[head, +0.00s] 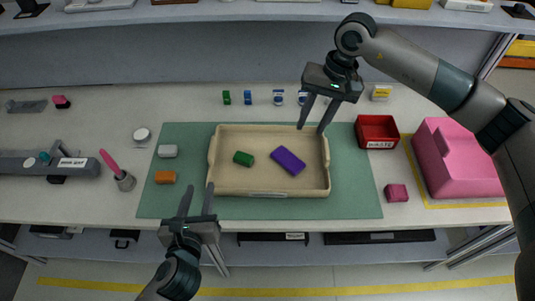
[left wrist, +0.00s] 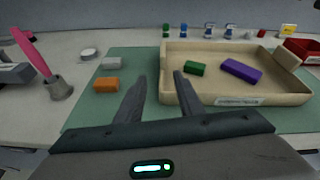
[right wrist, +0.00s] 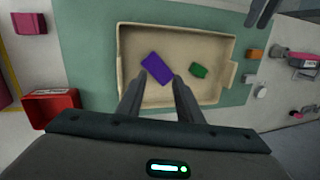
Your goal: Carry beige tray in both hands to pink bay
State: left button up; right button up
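The beige tray (head: 237,183) lies on the green mat (head: 354,195), with a green block (head: 243,158) and a purple block (head: 288,161) inside. My left gripper (head: 197,187) is open and empty, just left of the tray's near left corner; the tray also shows in the left wrist view (left wrist: 250,99). My right gripper (head: 317,127) is open and empty above the tray's far right part; the right wrist view shows the tray (right wrist: 196,32) beyond its fingers.
A red bin (head: 377,131) and a small pink cube (head: 396,193) stand between the mat and the pink shape. Orange (head: 165,177) and grey (head: 167,151) blocks sit left of the tray. A cup with a pink tool (head: 125,181) stands further left. Small items line the back.

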aim_at(212, 151)
pick_arm(q)
jog(key=shift+w+d+r+m, duration=0.15)
jog(key=shift+w+d+m, duration=0.1)
jog(key=shift+m, duration=0.65)
pick_arm(e)
jog(key=w+d+r+h, duration=0.2)
jog(key=w+d, duration=0.1)
jog(key=d, duration=0.3)
jog(key=shift+d+n+t+h, duration=0.25)
jog(key=shift+n+t+h, duration=0.05)
jog(key=shift+h, duration=0.1)
